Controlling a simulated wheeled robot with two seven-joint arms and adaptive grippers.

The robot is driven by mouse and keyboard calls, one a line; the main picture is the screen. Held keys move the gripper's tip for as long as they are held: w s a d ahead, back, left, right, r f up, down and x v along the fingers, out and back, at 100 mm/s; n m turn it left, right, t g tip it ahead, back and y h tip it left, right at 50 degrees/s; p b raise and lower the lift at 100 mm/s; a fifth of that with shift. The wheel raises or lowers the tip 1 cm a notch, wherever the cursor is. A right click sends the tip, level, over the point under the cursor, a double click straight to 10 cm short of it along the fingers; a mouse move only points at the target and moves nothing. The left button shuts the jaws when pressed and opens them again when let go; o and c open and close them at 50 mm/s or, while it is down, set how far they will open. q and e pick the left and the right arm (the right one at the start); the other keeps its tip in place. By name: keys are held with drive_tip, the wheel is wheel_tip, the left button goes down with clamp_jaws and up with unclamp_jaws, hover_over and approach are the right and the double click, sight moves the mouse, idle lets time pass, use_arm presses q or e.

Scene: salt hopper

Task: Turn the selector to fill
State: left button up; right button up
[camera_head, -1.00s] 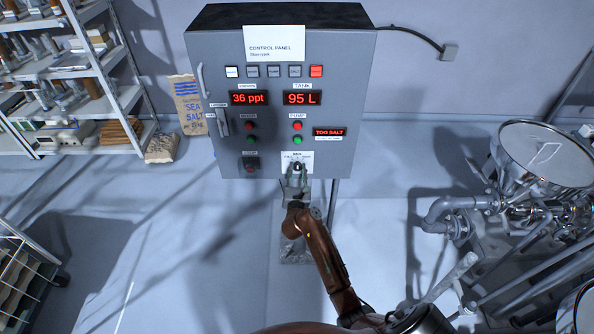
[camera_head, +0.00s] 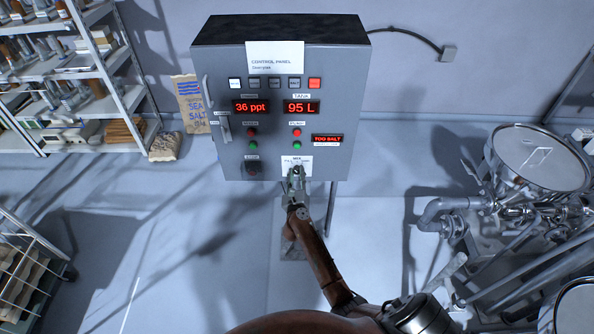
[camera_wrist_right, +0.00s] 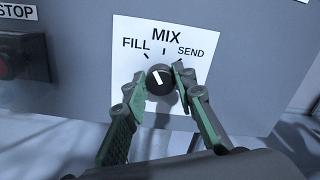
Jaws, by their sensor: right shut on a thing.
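The selector is a round black knob (camera_wrist_right: 158,80) with a white pointer line, on a white plate (camera_wrist_right: 125,45) marked FILL, MIX and SEND. The pointer leans slightly up and left, between the MIX and FILL marks. My right gripper (camera_wrist_right: 159,74) is shut on the knob, with one green-grey finger on each side. In the head view, my right gripper (camera_head: 296,174) reaches up to the bottom of the control panel (camera_head: 225,60) and mostly hides the knob. My left gripper is not in view.
A STOP button (camera_wrist_right: 18,62) is left of the plate. The panel displays read 36 ppt, 95 L and TOO SALT. Metal piping and a tank (camera_head: 540,155) stand at the right. A shelf (camera_head: 100,70) and a sea salt sack (camera_head: 192,103) are at the left.

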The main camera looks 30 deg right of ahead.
drive_tip(key=shift+w+a+r+n+p, duration=0.1)
drive_tip(key=shift+n+p, duration=0.3)
drive_tip(key=shift+n, duration=0.2)
drive_tip(key=shift+a+n+p, duration=0.1)
drive_tip(key=shift+n+p, duration=0.25)
drive_tip(key=shift+n, duration=0.25)
drive_tip(key=shift+d, duration=0.1)
drive_tip(key=o, duration=1)
drive_tip(key=shift+o, duration=0.7)
